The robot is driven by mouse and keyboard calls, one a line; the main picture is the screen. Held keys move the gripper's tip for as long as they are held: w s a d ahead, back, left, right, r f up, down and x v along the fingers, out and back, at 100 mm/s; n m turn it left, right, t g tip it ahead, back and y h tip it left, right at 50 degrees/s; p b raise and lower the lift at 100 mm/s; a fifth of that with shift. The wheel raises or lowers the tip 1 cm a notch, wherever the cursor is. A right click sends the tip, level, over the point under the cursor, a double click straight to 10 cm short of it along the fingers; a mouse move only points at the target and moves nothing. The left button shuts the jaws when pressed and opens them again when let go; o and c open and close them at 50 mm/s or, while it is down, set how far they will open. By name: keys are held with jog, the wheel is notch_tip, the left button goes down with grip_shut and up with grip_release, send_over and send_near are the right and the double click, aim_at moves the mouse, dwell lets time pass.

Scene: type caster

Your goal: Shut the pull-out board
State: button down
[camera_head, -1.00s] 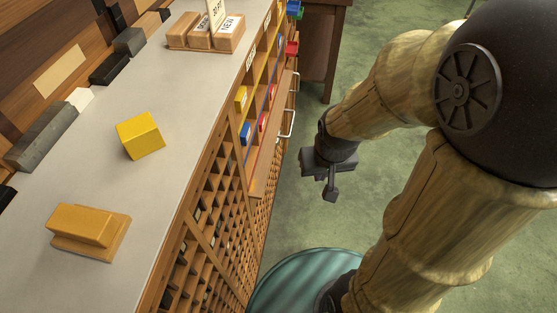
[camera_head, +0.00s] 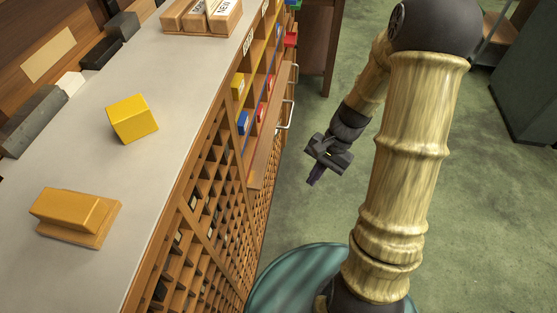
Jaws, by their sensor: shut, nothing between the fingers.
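The pull-out board (camera_head: 268,143) is a long wooden panel standing out from the front of the cabinet. It has pale metal bar handles on its outer edge, the nearer handle (camera_head: 287,116) being the clearer one. My gripper (camera_head: 315,179) is to the right of the board, over the green floor, and points down and a little left. It is shut and empty, apart from the board and its handles. The inner side of the board, where it meets the cabinet, is partly hidden by the shelf edge.
The grey cabinet top (camera_head: 75,160) carries a yellow cube (camera_head: 132,119), an orange block on a wooden base (camera_head: 75,216) and wooden card blocks (camera_head: 205,16). Cubbyholes with coloured blocks line the front. A dark cabinet (camera_head: 532,75) stands far right. Floor around my gripper is clear.

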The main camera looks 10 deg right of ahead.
jog(key=w+d+f+m+t+y+b, duration=0.1)
jog(key=w+d+f+m+t+y, duration=0.2)
jog(key=w+f+m+t+y, duration=0.1)
jog(key=w+d+f+m+t+y+b, duration=0.2)
jog(key=w+d+f+m+t+y, duration=0.1)
jog(key=w+f+m+y, duration=0.4)
jog(key=m+t+y, duration=0.1)
jog(key=m, duration=0.1)
jog(key=shift+w+f+m, duration=0.2)
jog(key=shift+f+m, duration=0.1)
jog(key=shift+w, duration=0.1)
jog(key=x, duration=1.4)
jog(key=shift+p, duration=0.45)
jog(key=shift+w+r, duration=0.1)
